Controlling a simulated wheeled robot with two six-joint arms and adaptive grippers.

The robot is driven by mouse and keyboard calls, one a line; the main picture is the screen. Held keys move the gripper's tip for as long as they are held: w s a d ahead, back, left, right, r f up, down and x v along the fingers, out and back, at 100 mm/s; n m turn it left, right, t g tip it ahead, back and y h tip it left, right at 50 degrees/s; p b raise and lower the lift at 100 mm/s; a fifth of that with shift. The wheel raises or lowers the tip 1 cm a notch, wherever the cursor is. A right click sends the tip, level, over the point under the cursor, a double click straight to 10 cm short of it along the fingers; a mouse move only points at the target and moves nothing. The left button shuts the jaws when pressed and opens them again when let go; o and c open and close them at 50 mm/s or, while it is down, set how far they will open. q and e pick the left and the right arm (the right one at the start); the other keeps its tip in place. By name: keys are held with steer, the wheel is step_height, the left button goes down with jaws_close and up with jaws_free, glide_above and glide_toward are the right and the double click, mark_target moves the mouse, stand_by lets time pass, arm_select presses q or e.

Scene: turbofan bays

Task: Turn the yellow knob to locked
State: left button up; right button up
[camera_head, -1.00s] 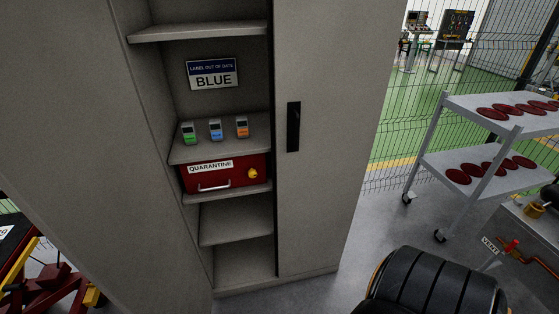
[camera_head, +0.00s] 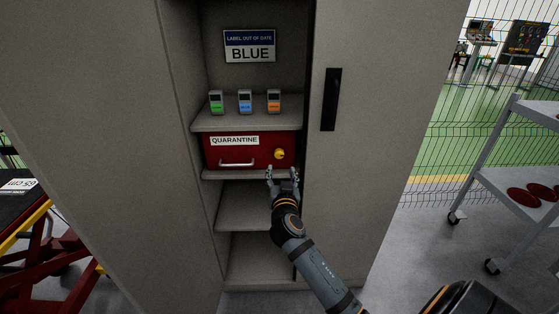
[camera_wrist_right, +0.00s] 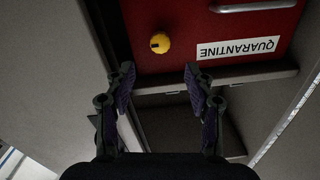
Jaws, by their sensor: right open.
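The yellow knob (camera_head: 279,154) is on the right part of the front of a red drawer (camera_head: 220,154) labelled QUARANTINE, inside a grey cabinet. In the right wrist view the knob (camera_wrist_right: 159,43) shows upside down with a dark mark on its left side. My right gripper (camera_head: 283,172) is open and empty, just below the knob and apart from it. In the right wrist view its two fingers (camera_wrist_right: 158,75) point toward the drawer, with the knob beyond the gap between them. My left gripper is not in view.
A silver handle (camera_head: 237,163) is left of the knob. Several small tagged devices (camera_head: 245,102) stand on the shelf above, under a BLUE sign (camera_head: 249,46). The cabinet's right door (camera_head: 370,150) with a black handle stands close to my right arm. A grey cart (camera_head: 520,185) is at the right.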

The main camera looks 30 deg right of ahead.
mark_target(280, 156)
steer(key=p+x, duration=0.1)
steer(key=x, duration=0.9)
steer(key=shift+w, duration=0.1)
steer(key=shift+c, duration=0.3)
jaws_close()
steer(key=shift+f, duration=0.1)
